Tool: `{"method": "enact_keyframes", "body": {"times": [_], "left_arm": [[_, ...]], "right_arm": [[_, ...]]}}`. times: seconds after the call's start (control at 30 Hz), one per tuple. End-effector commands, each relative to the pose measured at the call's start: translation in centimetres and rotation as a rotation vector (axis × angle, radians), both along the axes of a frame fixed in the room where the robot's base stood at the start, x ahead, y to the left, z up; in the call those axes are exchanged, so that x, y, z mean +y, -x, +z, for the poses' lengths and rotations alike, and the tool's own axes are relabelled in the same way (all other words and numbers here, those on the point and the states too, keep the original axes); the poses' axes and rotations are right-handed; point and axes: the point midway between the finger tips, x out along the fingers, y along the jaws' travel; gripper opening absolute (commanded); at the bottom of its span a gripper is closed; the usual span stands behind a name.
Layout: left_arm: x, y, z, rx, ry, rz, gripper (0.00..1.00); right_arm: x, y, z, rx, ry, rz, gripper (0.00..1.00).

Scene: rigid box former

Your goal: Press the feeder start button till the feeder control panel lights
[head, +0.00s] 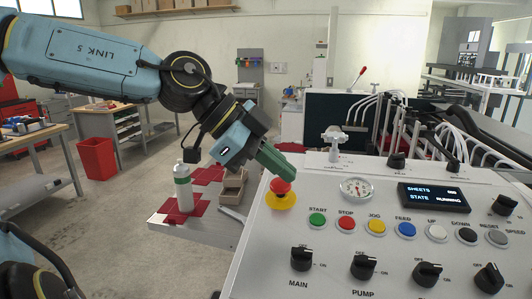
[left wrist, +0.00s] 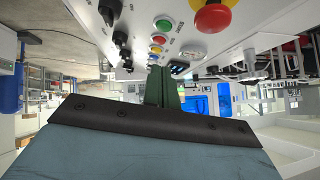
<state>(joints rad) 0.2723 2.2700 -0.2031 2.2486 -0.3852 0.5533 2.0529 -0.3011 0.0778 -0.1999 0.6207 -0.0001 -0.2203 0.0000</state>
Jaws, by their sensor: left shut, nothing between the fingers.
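The feeder control panel (head: 330,262) is a sloping white console at the right of the head view. Its green START button (head: 318,219) is at the left of a row of labelled buttons; it also shows in the left wrist view (left wrist: 165,25). The panel's display (head: 433,195) is lit and reads STATE RUNNING. My left gripper (head: 299,173) has green fingers, shut and empty. In the head view they appear just above the red mushroom button (head: 281,186), apart from START. In the left wrist view the fingers (left wrist: 163,88) point toward the panel. My right gripper is not in view.
A white bottle (head: 183,188) stands on a side table left of the panel.

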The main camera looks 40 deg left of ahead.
Motion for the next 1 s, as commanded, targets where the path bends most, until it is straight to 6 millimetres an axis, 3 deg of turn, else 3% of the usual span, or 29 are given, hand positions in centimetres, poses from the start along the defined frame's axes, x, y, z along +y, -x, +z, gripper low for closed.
{"method": "enact_keyframes", "body": {"times": [0.3,1.0], "left_arm": [[1.6,1.4,2.1,-0.003,0.000,0.001,0.00],[1.7,1.5,2.2,-0.002,0.000,0.000,0.00]], "right_arm": [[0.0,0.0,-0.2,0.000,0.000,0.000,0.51],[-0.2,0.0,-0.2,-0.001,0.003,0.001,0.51]]}}
